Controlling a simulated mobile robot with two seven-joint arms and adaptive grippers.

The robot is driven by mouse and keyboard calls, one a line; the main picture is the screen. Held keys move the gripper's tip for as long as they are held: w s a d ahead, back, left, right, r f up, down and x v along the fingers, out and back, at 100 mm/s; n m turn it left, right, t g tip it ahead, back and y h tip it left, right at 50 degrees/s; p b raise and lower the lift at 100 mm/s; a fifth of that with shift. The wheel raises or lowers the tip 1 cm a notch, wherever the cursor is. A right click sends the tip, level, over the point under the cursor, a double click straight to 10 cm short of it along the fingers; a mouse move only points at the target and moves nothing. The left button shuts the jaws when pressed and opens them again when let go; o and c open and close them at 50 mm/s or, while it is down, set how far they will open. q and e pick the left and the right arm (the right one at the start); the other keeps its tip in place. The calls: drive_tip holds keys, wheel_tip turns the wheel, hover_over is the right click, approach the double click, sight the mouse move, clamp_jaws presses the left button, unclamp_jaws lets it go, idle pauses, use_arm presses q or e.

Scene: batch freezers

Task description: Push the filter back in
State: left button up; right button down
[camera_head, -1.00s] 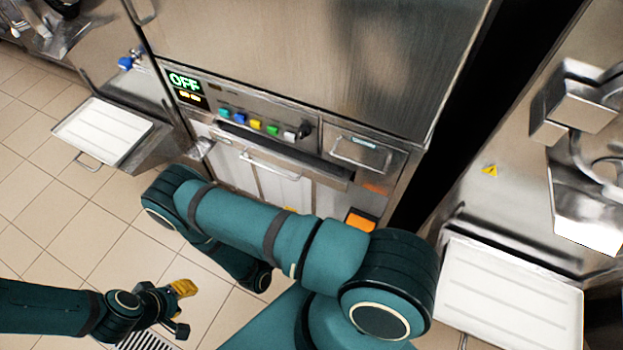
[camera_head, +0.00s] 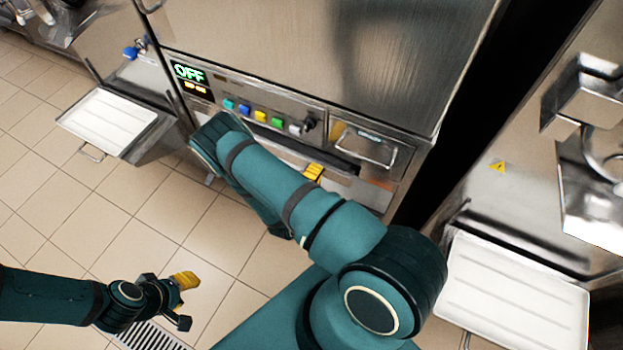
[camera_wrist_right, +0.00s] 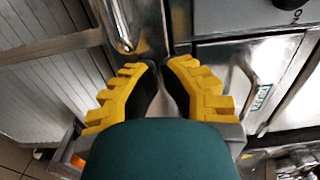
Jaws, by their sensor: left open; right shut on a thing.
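The batch freezer front (camera_head: 400,60) is in the head view. A small drawer-like panel with a metal handle (camera_head: 365,148) and a pale label sits right of the colored buttons; I cannot tell for sure whether this is the filter. The handle also shows in the right wrist view (camera_wrist_right: 247,88). My right gripper (camera_head: 326,152) is at the panel's left side, partly hidden behind my arm. In the wrist view (camera_wrist_right: 163,75) its yellow fingers are close together on a shiny metal part, mostly hidden between them. My left gripper (camera_head: 182,300) is open and empty above the floor.
White trays stand left (camera_head: 108,120) and right (camera_head: 515,300). A second machine (camera_head: 590,200) stands at right across a dark gap. Tiled floor at left is clear.

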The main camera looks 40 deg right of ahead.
idle(0.3)
drive_tip(key=shift+b+x, duration=0.35)
drive_tip(key=shift+x, duration=1.1)
drive_tip(key=shift+a, duration=0.15)
